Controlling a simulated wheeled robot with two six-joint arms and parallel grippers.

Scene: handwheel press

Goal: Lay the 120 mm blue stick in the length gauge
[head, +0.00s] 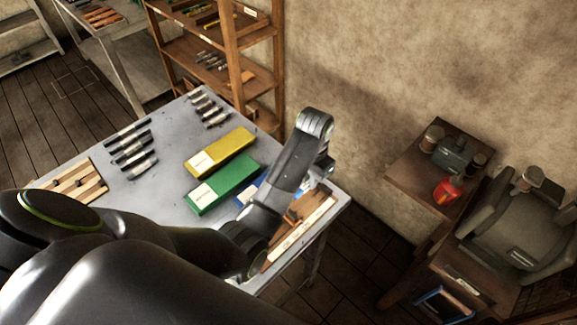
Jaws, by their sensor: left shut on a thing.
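My left arm reaches over the grey table, and its wrist bends down at the table's right end. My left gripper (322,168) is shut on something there. My arm hides most of the fingertips and the held thing, so I cannot make out its length or shape. Some blue (307,184) shows beside the gripper, but I cannot tell whether it is a stick or part of the blue box. A wooden piece with a pale front strip (303,232), seemingly the length gauge, lies below the gripper, partly hidden by my arm. My right gripper is not in view.
A yellow box (220,152), a green box (223,185) and a partly hidden blue box (247,191) lie on the table (165,200). Several dark cylinders (131,147) and a slatted wooden board (80,184) are further left. A wooden shelf (232,60) stands behind.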

